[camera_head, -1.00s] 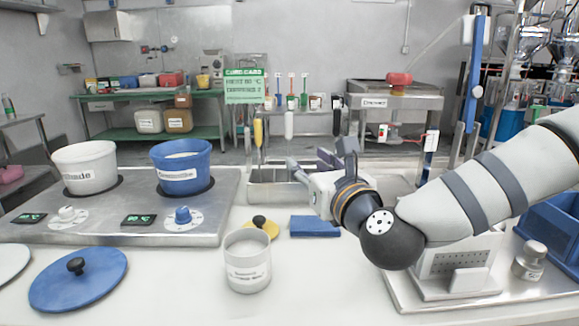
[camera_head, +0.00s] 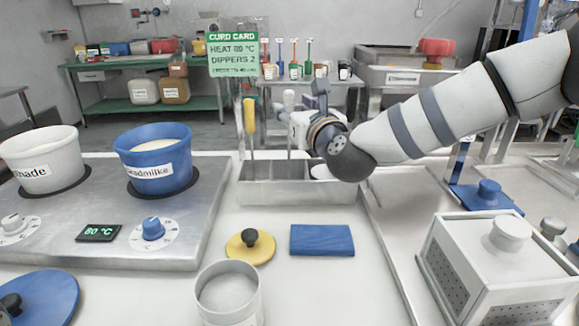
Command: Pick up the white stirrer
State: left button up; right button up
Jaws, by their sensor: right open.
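The white stirrer (camera_head: 289,101) stands upright in the metal trough (camera_head: 305,191), its white handle rising above the rim and its thin shaft going down inside. A yellow-handled utensil (camera_head: 250,117) stands to its left in the same trough. My right gripper (camera_head: 299,104) is open, beside and just right of the white handle, pointing away from the camera. One finger overlaps the handle area in the picture; I cannot tell whether they touch. My left gripper is not in view.
A blue pot (camera_head: 153,172) and a white pot (camera_head: 40,170) stand on the steel hotplate at left. A white perforated box (camera_head: 500,270) stands at right.

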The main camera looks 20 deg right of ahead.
aim_at(291, 105)
jog(key=w, duration=0.3)
jog(key=shift+a, duration=0.15)
jog(key=shift+r, duration=0.1)
grip_shut()
